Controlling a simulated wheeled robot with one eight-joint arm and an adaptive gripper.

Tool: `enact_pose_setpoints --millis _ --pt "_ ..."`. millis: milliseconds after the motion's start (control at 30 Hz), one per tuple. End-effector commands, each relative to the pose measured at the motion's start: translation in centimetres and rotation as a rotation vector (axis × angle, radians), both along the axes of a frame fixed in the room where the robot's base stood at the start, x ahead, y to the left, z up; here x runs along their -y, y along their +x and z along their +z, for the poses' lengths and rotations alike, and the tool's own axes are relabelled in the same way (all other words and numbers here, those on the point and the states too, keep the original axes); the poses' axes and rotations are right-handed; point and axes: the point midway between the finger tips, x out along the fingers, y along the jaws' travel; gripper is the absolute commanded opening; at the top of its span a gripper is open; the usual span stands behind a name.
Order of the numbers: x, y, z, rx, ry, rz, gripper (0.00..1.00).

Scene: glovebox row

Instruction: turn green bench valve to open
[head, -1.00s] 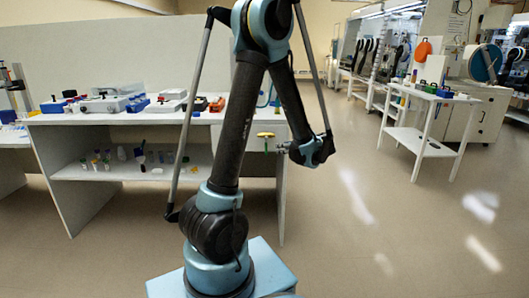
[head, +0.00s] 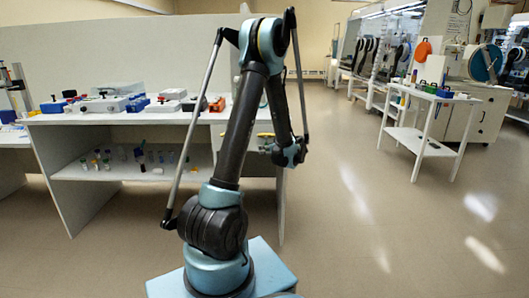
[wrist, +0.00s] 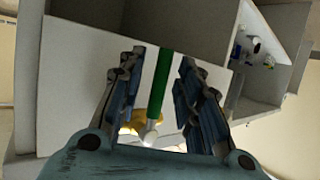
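The green bench valve shows in the wrist view as a long green handle (wrist: 160,85) with a pale metal hub (wrist: 150,132) at its lower end. My gripper (wrist: 159,66) is open, with one finger on each side of the green handle. Gaps show between the handle and both fingers, so it is not gripped. In the head view my gripper (head: 268,148) is at the right end of the bench, and the green handle cannot be made out there.
A yellow part (wrist: 130,124) lies beside the hub; a yellow handle (head: 265,134) also shows by the bench end. The white bench (head: 110,119) carries boxes and instruments, with vials on its lower shelf. A white cart (head: 432,97) stands at right. The floor between is clear.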

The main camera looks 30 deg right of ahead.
Motion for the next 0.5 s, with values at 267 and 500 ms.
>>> enact_pose_setpoints --millis 267,500 --pt "-0.08 0.85 -0.33 0.0 0.0 0.0 0.32" --pt "-0.08 0.82 -0.33 0.0 0.0 0.0 0.14"
